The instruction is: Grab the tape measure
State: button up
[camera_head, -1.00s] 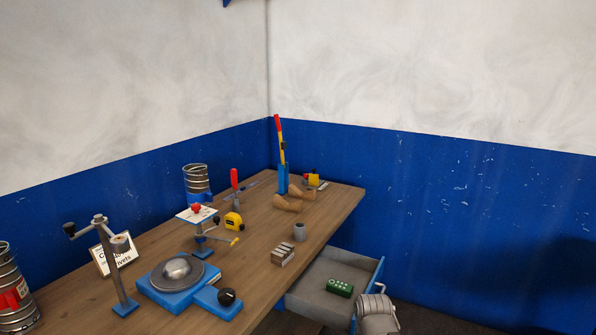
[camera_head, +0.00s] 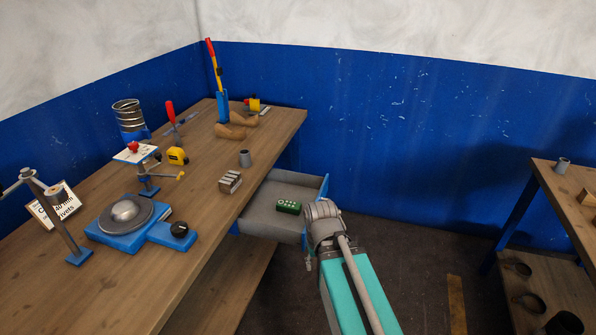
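A yellow tape measure with black parts (camera_head: 177,156) sits on the wooden workbench (camera_head: 205,210), behind a small blue stand with a yellow handle. A second small yellow item with a red part (camera_head: 253,104) lies farther back by the brown gloves; I cannot tell what it is. My arm reaches up from the bottom of the picture, with its grey upper part beside the open drawer. My gripper's fingers do not show. The arm is well to the right of the tape measure and apart from it.
The open grey drawer (camera_head: 262,218) holds a green box (camera_head: 289,207) and juts out from the bench. Another shelf table (camera_head: 540,185) is at right.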

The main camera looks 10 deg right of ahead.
aim_at(175, 155)
jog(key=z, duration=0.2)
jog(key=k, duration=1.35)
jog(key=u, duration=0.45)
jog(key=i, duration=1.6)
jog(key=u, duration=0.05)
